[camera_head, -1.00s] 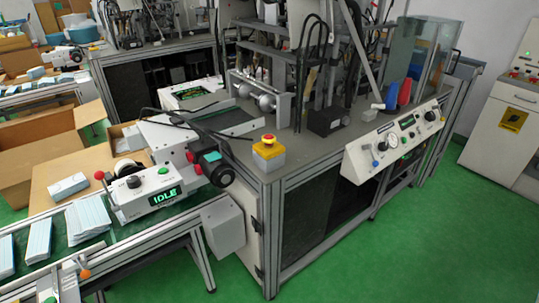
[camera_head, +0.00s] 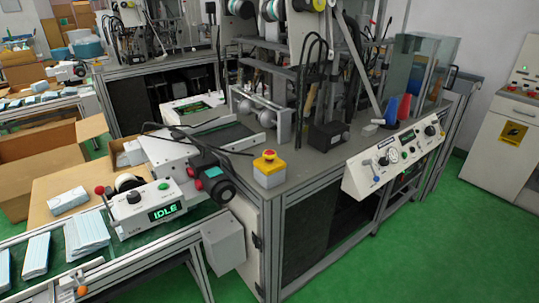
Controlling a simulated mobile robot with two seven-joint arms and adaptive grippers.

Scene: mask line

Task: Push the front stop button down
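A red mushroom button on a yellow box, the stop button (camera_head: 269,155), stands on the front corner of the grey machine table (camera_head: 300,172). Its red cap sits on a yellow collar, and nothing touches it. I cannot tell from this distance whether the cap is up or pressed. A white control box (camera_head: 148,205) to its left shows "IDLE" in green and has a red ball knob (camera_head: 99,190). Neither of my grippers is in view.
A sloped white control panel (camera_head: 395,158) with dials hangs on the machine's right front side. A conveyor (camera_head: 110,256) with stacked masks (camera_head: 86,232) runs at lower left. Cardboard boxes (camera_head: 40,163) stand at left. Green floor (camera_head: 430,240) is clear at right.

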